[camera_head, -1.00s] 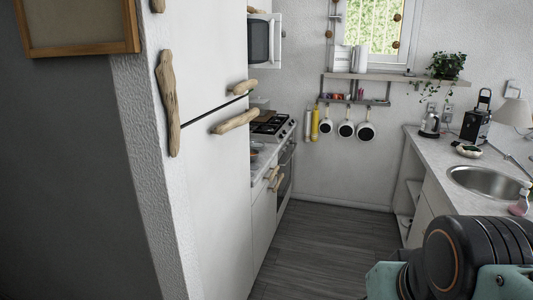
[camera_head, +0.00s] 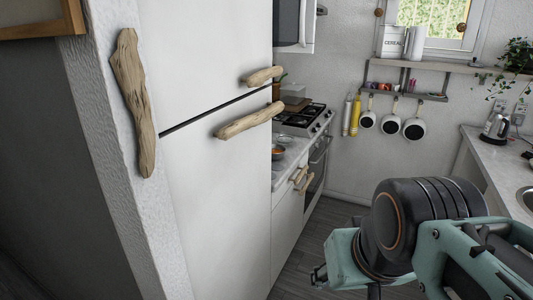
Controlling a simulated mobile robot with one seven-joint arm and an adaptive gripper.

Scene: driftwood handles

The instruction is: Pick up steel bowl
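A small bowl (camera_head: 278,152) with something orange in it sits on the left counter, just past the fridge's edge. It looks metallic, but it is small and partly hidden by the fridge, so I cannot tell for sure that it is the steel bowl. My arm reaches in from the lower right. A dark part at its end, likely my gripper (camera_head: 320,277), shows low in the picture, well apart from the bowl and nearer to me. Its fingers do not show clearly, so its opening cannot be made out.
A white fridge (camera_head: 215,195) with driftwood handles stands close at the left. Beyond it are the counter (camera_head: 287,166) with drawers and a stove (camera_head: 304,119). A counter with a sink (camera_head: 525,200) runs along the right. Dark floor lies between. Pans hang on the back wall.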

